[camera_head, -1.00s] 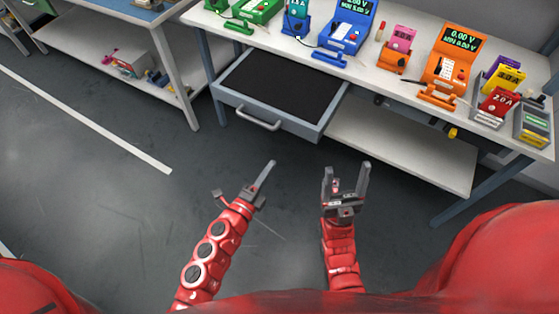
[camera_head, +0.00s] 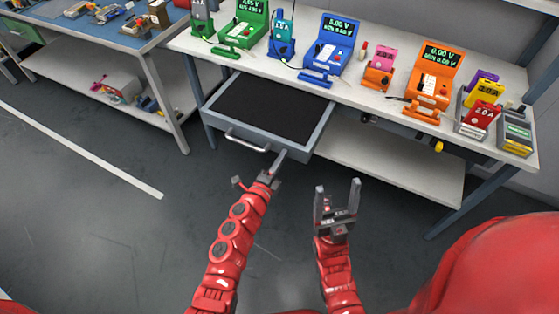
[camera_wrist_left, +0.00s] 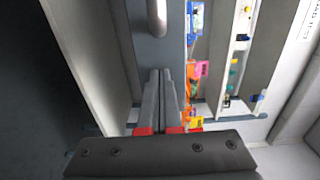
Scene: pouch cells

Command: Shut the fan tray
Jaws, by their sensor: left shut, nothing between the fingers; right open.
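The fan tray (camera_head: 231,141) is a grey drawer with a black lining, pulled out from under the workbench. A curved handle (camera_head: 247,142) is on its front; the handle also shows in the left wrist view (camera_wrist_left: 157,18). My left gripper (camera_head: 281,156) is shut and empty, its tips at the drawer front, right of the handle. In the left wrist view my left gripper (camera_wrist_left: 165,75) points at the grey front panel (camera_wrist_left: 150,50); I cannot tell whether it touches. My right gripper (camera_head: 338,188) is open and empty over the floor, right of the drawer.
The workbench top (camera_head: 345,88) carries several coloured meters and chargers, including a blue meter (camera_head: 334,45) and an orange one (camera_head: 436,80). A lower shelf (camera_head: 390,165) lies right of the drawer. Another bench (camera_head: 155,45) stands at left. The floor before the drawer is clear.

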